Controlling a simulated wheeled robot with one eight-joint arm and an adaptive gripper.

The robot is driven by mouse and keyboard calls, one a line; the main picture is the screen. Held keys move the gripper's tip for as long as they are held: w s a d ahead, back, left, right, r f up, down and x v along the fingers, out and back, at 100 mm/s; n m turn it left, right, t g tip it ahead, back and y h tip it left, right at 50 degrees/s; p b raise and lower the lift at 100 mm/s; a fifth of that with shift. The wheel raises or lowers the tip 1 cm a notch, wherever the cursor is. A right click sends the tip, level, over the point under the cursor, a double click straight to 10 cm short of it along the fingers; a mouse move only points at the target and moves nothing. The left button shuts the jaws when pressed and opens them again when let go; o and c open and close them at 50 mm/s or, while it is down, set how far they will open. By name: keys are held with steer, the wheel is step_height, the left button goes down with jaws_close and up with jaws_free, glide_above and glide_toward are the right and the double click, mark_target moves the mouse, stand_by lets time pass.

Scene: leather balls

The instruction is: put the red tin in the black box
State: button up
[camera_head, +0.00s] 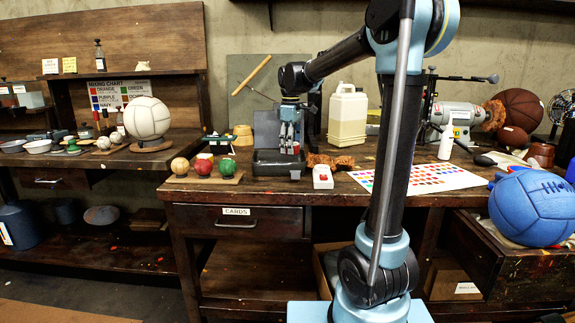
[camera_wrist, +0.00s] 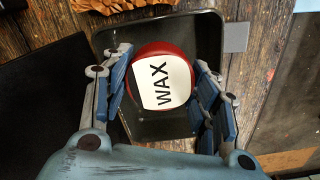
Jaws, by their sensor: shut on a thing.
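The red tin (camera_wrist: 183,55), with a white label reading WAX, is between the fingers of my gripper (camera_wrist: 163,82) in the wrist view. The black box (camera_wrist: 211,27) lies below it, with its rim around the tin in that view. In the head view my gripper (camera_head: 290,134) points down over the black box (camera_head: 277,166) on the bench. Only a small red part of the tin (camera_head: 296,148) shows there, near the box's rim height. I cannot tell how far the tin is above the box floor.
A board with several coloured balls (camera_head: 203,168) lies left of the box. A brown furry scrap (camera_head: 335,161), a small red-and-white item (camera_head: 322,177) and a colour chart (camera_head: 425,178) lie to the right. A cream jug (camera_head: 347,117) stands behind.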

steer(key=shift+f, duration=3.1)
steer(key=o, duration=1.1)
steer(key=shift+o, duration=0.2)
step_height(320, 180, up, 12)
steer(key=shift+r, duration=0.1)
steer(key=shift+s, duration=0.15)
